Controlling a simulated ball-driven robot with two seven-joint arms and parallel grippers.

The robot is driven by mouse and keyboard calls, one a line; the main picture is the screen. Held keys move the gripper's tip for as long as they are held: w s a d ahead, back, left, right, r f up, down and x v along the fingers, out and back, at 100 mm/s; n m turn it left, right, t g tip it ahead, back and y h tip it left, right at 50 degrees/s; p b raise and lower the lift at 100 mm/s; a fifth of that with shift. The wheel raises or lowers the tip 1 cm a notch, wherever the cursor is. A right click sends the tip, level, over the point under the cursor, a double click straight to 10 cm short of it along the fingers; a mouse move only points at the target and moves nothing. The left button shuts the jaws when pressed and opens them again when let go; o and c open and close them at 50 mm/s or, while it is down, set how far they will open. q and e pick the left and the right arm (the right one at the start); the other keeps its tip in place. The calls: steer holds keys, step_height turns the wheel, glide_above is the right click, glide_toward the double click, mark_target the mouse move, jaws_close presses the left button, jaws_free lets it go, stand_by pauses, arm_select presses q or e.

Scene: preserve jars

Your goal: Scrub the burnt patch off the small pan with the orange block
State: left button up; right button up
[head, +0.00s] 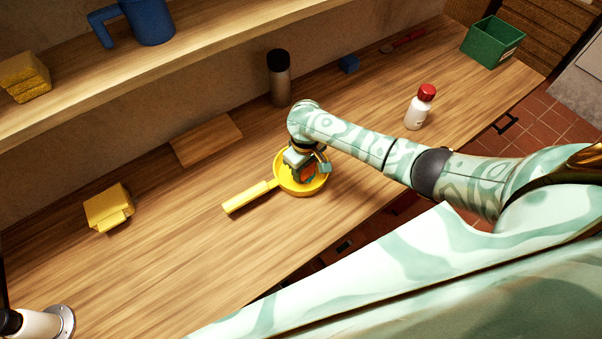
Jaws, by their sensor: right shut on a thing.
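The small yellow pan (283,187) sits on the wooden counter, its handle pointing to the lower left. My right gripper (306,172) is over the pan, pointing down into it. It is shut on the orange block (308,174), of which only a small part shows between the fingers. The block is inside the pan's rim; I cannot tell whether it touches the pan's floor. The burnt patch is not clearly visible, as the gripper and block cover much of the pan. My left gripper is not in view.
A wooden board (206,139), a yellow block-like item (109,208) and a dark-capped bottle (279,80) stand around the pan. A red-capped white bottle (420,107) is near the front edge. A green bin (491,42) stands far right.

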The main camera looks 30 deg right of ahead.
steer(key=shift+s+a+r, duration=0.1)
steer(key=shift+a, duration=0.6)
stand_by(0.3)
stand_by(0.4)
steer(key=shift+d, duration=0.1)
steer(key=shift+w+d, duration=0.15)
steer(key=shift+d, duration=0.7)
steer(key=shift+w+d, duration=0.1)
steer(key=shift+d, duration=0.75)
steer(key=shift+a+r, duration=0.15)
steer(key=shift+a, duration=0.65)
steer(key=shift+a+r, duration=0.1)
steer(key=shift+a, duration=0.7)
